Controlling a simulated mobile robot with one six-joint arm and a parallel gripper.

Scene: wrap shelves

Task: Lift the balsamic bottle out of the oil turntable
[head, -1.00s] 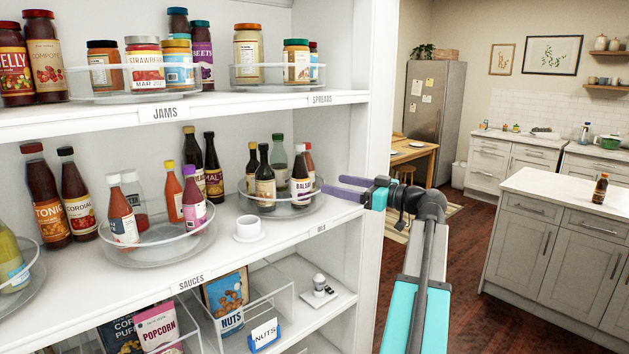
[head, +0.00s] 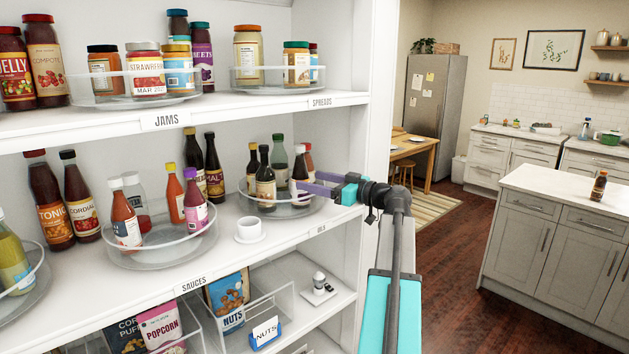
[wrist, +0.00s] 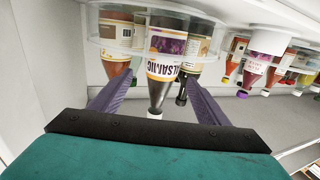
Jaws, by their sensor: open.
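The balsamic bottle (head: 299,168) stands upright at the front right of the clear oil turntable (head: 272,210) on the middle shelf. In the wrist view, which is upside down, the balsamic bottle (wrist: 162,68) lies between the two fingers of my gripper (wrist: 162,82), with gaps on both sides. The turntable (wrist: 115,30) shows at the top there.
Other bottles (head: 264,178) stand close behind and left of the balsamic bottle. The sauces turntable (head: 165,258) is farther left. The white shelf (head: 345,107) above and the side wall (head: 378,130) bound the space.

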